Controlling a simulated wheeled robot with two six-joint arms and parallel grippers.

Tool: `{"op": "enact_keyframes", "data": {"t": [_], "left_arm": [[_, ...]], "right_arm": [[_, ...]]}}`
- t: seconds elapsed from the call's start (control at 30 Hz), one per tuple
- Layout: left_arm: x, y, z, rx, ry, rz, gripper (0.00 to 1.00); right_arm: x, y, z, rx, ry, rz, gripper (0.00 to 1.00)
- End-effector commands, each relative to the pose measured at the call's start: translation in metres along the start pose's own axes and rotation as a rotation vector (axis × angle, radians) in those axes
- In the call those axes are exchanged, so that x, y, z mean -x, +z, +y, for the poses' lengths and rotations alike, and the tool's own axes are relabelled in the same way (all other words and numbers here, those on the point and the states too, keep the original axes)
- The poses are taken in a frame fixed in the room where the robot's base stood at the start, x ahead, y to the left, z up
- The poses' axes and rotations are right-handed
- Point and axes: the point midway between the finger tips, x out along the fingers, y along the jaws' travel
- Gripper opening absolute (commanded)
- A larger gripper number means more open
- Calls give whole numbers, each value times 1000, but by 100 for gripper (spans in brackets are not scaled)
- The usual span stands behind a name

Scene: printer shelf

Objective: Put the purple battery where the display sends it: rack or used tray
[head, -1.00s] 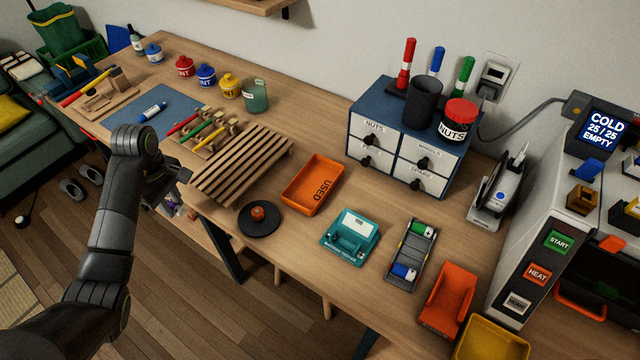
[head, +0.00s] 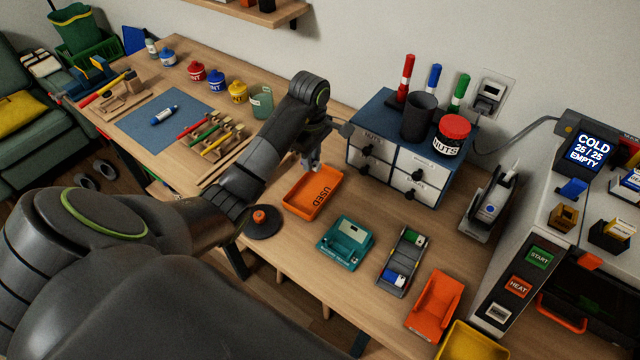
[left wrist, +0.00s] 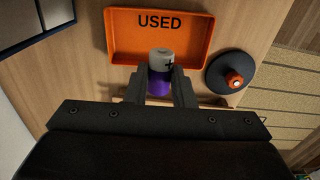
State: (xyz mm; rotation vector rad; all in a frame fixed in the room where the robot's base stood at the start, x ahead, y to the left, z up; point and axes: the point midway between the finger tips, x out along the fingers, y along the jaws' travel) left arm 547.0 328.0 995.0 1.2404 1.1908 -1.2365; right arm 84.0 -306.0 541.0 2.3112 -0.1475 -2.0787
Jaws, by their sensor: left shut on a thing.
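The purple battery (left wrist: 160,84) is upright between the fingers of my left gripper (left wrist: 160,92), its grey end with a plus mark showing in the left wrist view. In the head view my left gripper (head: 312,164) is shut on it at the back edge of the orange used tray (head: 325,207), which looks empty. The tray also shows in the left wrist view (left wrist: 190,55). The teal tester (head: 335,245) has a small pale display (head: 353,229) that I cannot read. The grey rack (head: 391,283) holds a green and a blue battery. My right gripper is not in view.
A drawer cabinet (head: 385,128) stands close behind the gripper. A black disc with an orange knob (head: 262,222) lies front left of the tray. An orange holder (head: 432,302) and a yellow bin (head: 472,345) are at the right.

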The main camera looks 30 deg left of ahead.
Motion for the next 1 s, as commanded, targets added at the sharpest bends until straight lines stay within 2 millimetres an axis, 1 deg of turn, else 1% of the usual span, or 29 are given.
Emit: {"op": "enact_keyframes", "data": {"t": [0.07,0.4,0.5,0.57,0.63,0.73,0.8,0.9,1.0], "left_arm": [[-1,0,0,21,-2,0,0],[-42,0,0,23,-2,0,0],[-49,0,0,23,-1,0,0],[-51,0,0,22,-2,0,0],[-58,0,0,22,-4,-1,0],[-75,1,-1,23,-7,-1,0],[-83,1,-1,23,-7,-3,0],[-94,0,0,23,-3,0,0],[-98,0,0,22,-2,0,0]], "right_arm": [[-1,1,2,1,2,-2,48],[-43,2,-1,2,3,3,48],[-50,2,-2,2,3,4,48],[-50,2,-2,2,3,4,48],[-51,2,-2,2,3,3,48],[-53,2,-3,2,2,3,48],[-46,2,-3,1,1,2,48],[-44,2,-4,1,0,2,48],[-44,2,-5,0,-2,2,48]]}}
